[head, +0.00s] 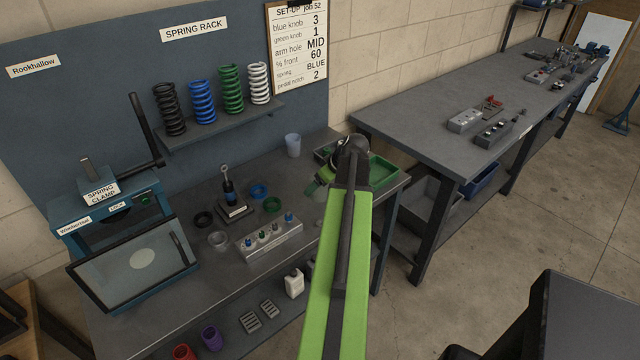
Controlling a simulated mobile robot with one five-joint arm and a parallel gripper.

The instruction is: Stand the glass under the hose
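A pale, translucent glass (293,145) stands upright at the back of the dark workbench, below and right of the spring shelf. My green arm reaches up the middle of the head view. My gripper (318,187) is small and partly hidden by the arm's dark joint; it is over the bench, in front and to the right of the glass, and apart from it. I cannot see whether its fingers are open or hold anything. I cannot make out a hose in this view.
A green tray (383,170) sits at the bench's right end, partly behind my arm. A grey block with knobs (269,239), a damper on a stand (232,204) and coloured rings lie in front. The spring clamp (105,205) stands left. A second bench (420,100) is at right.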

